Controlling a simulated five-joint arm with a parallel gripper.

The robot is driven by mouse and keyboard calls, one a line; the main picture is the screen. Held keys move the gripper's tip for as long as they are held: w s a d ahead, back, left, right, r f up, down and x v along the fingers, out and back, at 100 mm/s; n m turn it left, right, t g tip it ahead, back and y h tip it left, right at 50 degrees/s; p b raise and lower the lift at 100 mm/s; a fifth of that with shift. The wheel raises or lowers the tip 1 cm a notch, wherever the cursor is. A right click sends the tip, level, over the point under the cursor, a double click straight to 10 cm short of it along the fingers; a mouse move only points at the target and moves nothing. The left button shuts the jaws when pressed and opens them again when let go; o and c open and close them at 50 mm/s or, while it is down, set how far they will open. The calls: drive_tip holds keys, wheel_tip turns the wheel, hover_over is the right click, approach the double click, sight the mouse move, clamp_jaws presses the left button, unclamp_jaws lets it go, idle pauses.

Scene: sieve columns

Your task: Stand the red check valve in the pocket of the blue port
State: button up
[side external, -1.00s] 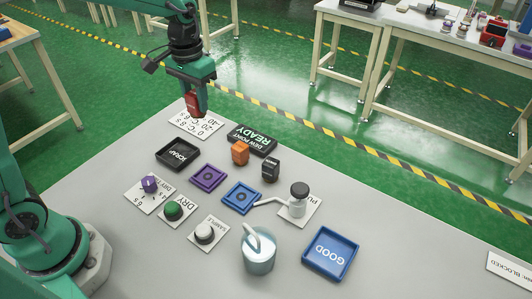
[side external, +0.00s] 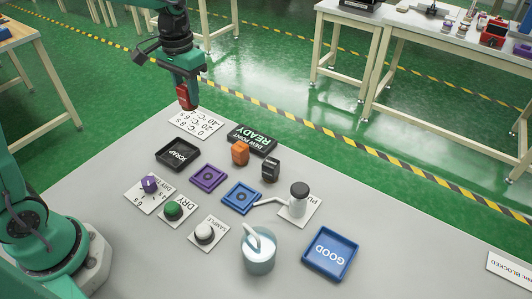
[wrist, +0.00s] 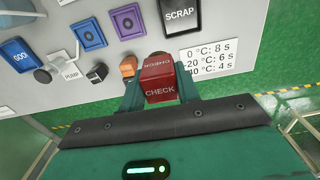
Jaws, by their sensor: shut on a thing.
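The red check valve (side external: 187,97) is a red block held up above the far corner of the table. In the wrist view the red check valve (wrist: 160,80) shows the word CHECK on its faces. My gripper (side external: 184,88) is shut on it; the jaws also show on both sides of it in the wrist view (wrist: 161,92). The blue port (side external: 242,198) is a flat blue square with a dark round centre, on the table well below and right of my gripper. It also shows in the wrist view (wrist: 54,63) at the upper left.
A purple port (side external: 208,178) lies beside the blue port. An orange block (side external: 240,153) and a black block (side external: 270,169) stand behind. A pump bottle (side external: 298,200) has its spout near the blue port.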

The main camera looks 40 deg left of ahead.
drive_tip(key=shift+s+d+f+m, duration=0.15)
drive_tip(key=shift+d+m, duration=0.65)
drive_tip(key=s+d+f+m, duration=0.2)
drive_tip(key=s+d+m, duration=0.5)
drive_tip(key=d+m, duration=0.4)
drive_tip(key=s+d+f+m, duration=0.3)
drive_tip(key=s+d+m, duration=0.4)
drive_tip(key=m, duration=1.6)
drive_tip(key=shift+d, duration=2.3)
drive_tip(key=shift+w, duration=0.1)
hover_over(241, 197)
wheel_tip(241, 197, down, 7)
drive_tip(key=shift+w+r, duration=0.1)
drive_tip(key=shift+f, duration=2.05)
drive_tip(key=shift+f, duration=0.15)
